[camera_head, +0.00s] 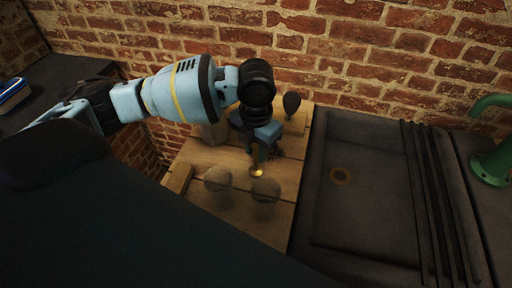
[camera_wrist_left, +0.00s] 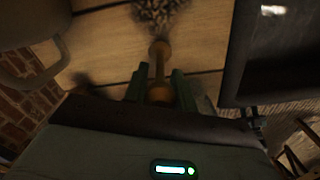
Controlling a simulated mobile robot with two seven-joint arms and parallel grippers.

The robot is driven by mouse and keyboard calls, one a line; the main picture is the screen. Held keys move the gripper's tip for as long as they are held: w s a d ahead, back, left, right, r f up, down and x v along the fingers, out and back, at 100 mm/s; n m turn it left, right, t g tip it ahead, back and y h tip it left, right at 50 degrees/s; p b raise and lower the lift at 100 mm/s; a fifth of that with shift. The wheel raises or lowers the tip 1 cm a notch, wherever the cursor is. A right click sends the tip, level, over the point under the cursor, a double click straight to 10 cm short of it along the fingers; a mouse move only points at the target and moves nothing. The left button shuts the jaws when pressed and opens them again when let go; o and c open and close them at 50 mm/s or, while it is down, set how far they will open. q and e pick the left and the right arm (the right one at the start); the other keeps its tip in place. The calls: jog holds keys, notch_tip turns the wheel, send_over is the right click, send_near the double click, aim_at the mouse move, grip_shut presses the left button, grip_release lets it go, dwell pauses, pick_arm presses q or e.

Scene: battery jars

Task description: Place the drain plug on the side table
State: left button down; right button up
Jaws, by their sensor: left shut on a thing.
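My left gripper (camera_head: 258,160) hangs over the wooden table (camera_head: 285,215), fingers pointing down. It is shut on a small brass piece, seemingly the drain plug (camera_head: 257,172). In the left wrist view the brass plug (camera_wrist_left: 160,70) shows as a narrow stem with wider ends between the green fingertips (camera_wrist_left: 160,92). Its far end is over the wooden boards. I cannot tell whether it touches them. My right gripper is not in view.
Two rounded greyish objects (camera_head: 218,180) (camera_head: 265,190) stand close in front of the gripper. A dark oval object (camera_head: 291,103) stands behind it. A brick wall (camera_head: 340,60) runs behind.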

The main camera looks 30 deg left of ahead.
pick_arm(q)
jog(key=shift+f, duration=0.1)
jog(key=c, duration=1.1)
grip_release()
jog(key=shift+c, duration=0.2)
notch_tip(320, 180, up, 12)
jog(key=shift+r+p, duration=0.15)
jog(key=shift+p, duration=0.15)
